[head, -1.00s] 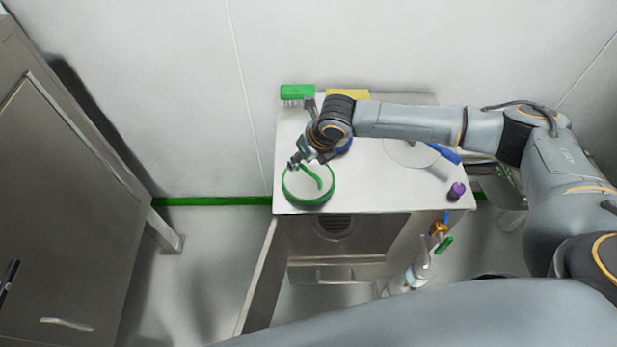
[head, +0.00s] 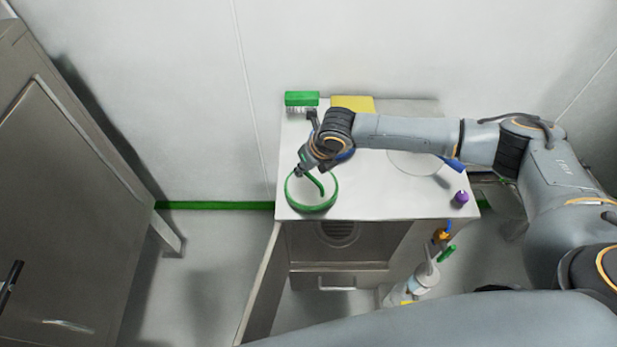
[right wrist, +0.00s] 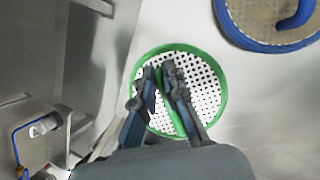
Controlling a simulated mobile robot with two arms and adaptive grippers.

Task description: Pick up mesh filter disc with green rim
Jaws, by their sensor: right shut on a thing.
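The mesh filter disc with green rim (head: 312,207) lies at the front left of the white-topped cabinet. In the right wrist view the disc (right wrist: 208,88) shows its perforated white mesh and a green bar handle across it. My right gripper (head: 303,172) is over the disc's back edge in the head view. In the right wrist view its fingers (right wrist: 160,78) are over the mesh, shut on the green handle, which they partly hide. I cannot tell whether the disc is clear of the top. My left gripper is not in view.
A blue-rimmed disc (right wrist: 262,42) lies close by, partly under my arm in the head view. A green brush (head: 301,99), a yellow block (head: 352,103) and a purple-capped item (head: 461,198) stand on the cabinet top (head: 400,205). A steel cabinet (head: 70,190) is at left.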

